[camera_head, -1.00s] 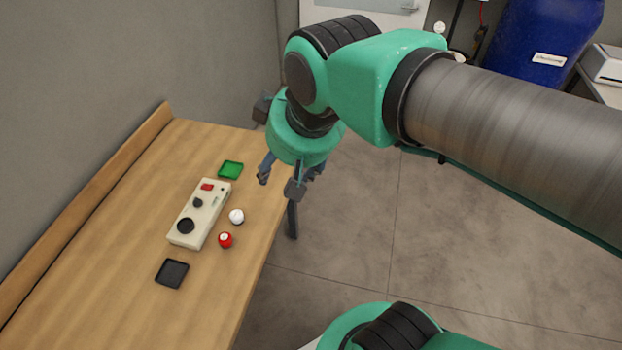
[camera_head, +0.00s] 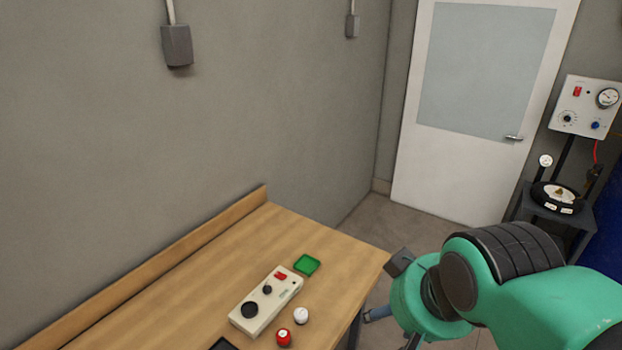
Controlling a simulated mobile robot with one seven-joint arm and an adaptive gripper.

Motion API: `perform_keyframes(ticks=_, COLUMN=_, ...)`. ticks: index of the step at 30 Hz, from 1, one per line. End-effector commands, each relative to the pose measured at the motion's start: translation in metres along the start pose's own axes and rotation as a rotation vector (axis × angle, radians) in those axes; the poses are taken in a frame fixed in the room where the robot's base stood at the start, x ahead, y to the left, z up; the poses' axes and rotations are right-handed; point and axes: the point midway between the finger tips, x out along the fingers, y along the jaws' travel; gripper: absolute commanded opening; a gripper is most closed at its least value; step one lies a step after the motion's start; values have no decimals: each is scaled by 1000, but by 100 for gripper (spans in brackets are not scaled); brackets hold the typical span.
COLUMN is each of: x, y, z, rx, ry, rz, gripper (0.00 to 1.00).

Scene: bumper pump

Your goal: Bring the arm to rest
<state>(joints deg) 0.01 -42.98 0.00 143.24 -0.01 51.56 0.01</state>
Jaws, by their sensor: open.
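My gripper (camera_head: 391,328) hangs beyond the right edge of the wooden table, low in the picture. It is open, with nothing seen between its fingers; its lower part is cut off by the frame. My green and black arm reaches in from the lower right. The gripper is apart from the things on the table.
On the table (camera_head: 190,285) are a beige control box (camera_head: 266,300), a green tray (camera_head: 307,265), a white ball (camera_head: 301,315), a red ball (camera_head: 284,337) and a partly cut-off black tray (camera_head: 222,344). A white door (camera_head: 455,170) and a gauge stand (camera_head: 560,205) stand behind.

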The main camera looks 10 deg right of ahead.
Motion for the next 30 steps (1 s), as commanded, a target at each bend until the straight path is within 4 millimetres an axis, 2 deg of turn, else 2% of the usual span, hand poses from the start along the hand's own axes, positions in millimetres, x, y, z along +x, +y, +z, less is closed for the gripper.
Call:
perform_keyframes(ticks=1, x=10, y=0, z=5, rx=0, ry=0, rz=0, gripper=57)
perform_keyframes(ticks=9, x=47, y=0, z=25, rx=0, ry=-1, rz=0, gripper=57)
perform_keyframes(ticks=15, x=65, y=0, z=35, rx=0, ry=0, rz=0, gripper=57)
perform_keyframes(ticks=30, x=68, y=0, z=36, rx=0, ry=0, rz=0, gripper=57)
